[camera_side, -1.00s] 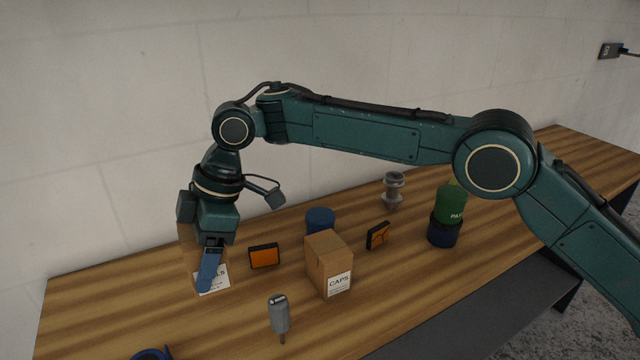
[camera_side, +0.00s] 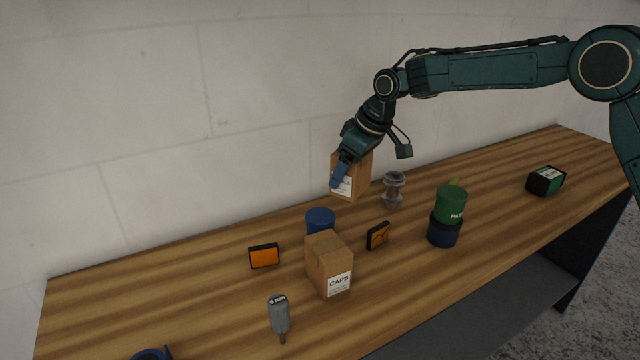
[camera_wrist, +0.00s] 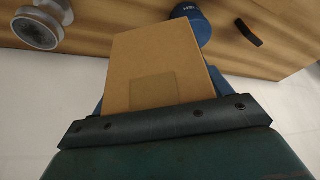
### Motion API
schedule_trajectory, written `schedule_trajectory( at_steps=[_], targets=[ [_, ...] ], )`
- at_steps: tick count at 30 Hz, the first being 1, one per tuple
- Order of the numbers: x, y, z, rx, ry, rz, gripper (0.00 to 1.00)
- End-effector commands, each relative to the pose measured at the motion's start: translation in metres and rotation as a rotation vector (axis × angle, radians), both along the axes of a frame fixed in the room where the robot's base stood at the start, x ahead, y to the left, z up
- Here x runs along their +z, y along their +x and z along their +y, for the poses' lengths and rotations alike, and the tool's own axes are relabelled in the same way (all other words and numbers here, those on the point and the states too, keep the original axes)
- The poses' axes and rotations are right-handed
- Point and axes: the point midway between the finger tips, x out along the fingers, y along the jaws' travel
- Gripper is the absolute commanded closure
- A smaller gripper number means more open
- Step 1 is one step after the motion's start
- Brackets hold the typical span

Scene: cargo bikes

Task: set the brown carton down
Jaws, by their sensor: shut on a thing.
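A brown carton (camera_side: 358,164) with a white label is held by my gripper (camera_side: 342,172), above the back part of the wooden table. My gripper is shut on it, with a blue finger showing across its front. In the wrist view the brown carton (camera_wrist: 150,62) fills the middle, its plain face with a tape patch toward the camera. My gripper (camera_wrist: 160,112) is partly hidden behind it there. A second brown carton (camera_side: 325,262), labelled CAPS, stands on the table in front.
On the wooden table (camera_side: 180,285) stand a blue cylinder (camera_side: 320,219), a grey metal part (camera_side: 393,188), two orange-faced boxes (camera_side: 264,256) (camera_side: 378,235), a green-topped container (camera_side: 448,212), a grey tool (camera_side: 279,314) and a green-black box (camera_side: 546,180).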

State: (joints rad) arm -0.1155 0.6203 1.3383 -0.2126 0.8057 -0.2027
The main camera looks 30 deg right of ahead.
Motion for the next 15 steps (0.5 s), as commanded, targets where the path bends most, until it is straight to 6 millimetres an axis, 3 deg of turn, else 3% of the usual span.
schedule_trajectory(
  at_steps=[1,6,15],
  targets=[
    [0.001,-0.002,-0.022,-0.057,-0.001,-0.001,0.57],
    [-0.001,-0.012,-0.084,-0.225,-0.001,-0.001,0.57],
    [-0.003,-0.032,-0.16,-0.433,-0.002,-0.002,0.57]
  ],
)
